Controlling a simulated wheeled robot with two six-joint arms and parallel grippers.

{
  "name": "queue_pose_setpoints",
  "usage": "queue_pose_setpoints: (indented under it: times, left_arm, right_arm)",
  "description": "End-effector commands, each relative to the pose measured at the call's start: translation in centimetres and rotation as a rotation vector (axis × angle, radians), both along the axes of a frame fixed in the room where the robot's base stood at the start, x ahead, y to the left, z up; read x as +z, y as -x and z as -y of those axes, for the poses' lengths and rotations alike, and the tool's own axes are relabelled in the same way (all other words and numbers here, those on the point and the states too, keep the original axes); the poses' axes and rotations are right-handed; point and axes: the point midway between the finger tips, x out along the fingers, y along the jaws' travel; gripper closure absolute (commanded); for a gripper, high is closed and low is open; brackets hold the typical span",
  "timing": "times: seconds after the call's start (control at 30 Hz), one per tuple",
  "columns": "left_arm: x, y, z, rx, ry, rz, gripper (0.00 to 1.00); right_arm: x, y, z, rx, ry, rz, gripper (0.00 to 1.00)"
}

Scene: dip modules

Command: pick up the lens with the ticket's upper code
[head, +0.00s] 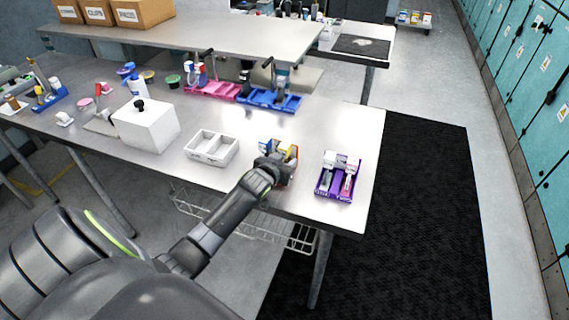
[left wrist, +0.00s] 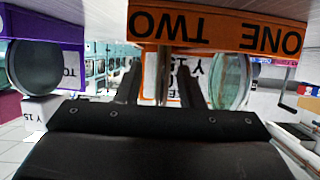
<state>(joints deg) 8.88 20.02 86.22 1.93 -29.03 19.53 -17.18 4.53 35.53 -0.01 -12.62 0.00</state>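In the left wrist view, which looks upside down, a round glass lens (left wrist: 230,80) stands right of my left gripper (left wrist: 160,75). Another round lens (left wrist: 28,65) is at the far left by a purple holder. An orange holder (left wrist: 215,33) reads ONE and TWO across the top. My left gripper's fingers stand apart; a white card with an orange border (left wrist: 172,82) shows between them, and I cannot tell if they touch it. In the head view my left gripper (head: 277,158) is at the orange holder and mostly hides it. I cannot make out the ticket or its codes.
A purple holder (head: 325,190) with upright items stands right, near the table's edge. A white divided tray (head: 211,160) and a white box (head: 146,124) stand left. Pink (head: 212,92) and blue (head: 262,101) holders are behind, below the raised shelf (head: 200,35).

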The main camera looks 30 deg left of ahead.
Motion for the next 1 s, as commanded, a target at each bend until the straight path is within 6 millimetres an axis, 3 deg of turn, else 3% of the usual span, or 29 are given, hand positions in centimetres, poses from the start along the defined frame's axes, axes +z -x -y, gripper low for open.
queue_pose_setpoints:
  times: [0.03,0.27,0.73,1.0]
  left_arm:
    - [0.0,0.0,0.0,0.0,0.0,0.0,0.71]
    - [0.0,0.0,0.0,0.0,0.001,0.0,1.0]
    - [0.4,0.0,0.0,0.0,0.0,0.002,1.0]
    - [3.4,-0.1,0.0,-0.001,-0.001,0.006,1.0]
  right_arm:
    - [0.0,0.0,0.0,0.0,0.0,0.0,0.64]
    - [0.0,0.0,0.0,0.0,0.0,0.0,0.64]
    - [-0.1,0.0,0.0,0.0,0.0,0.0,0.64]
    - [-0.6,0.0,0.0,0.0,0.0,0.0,0.64]
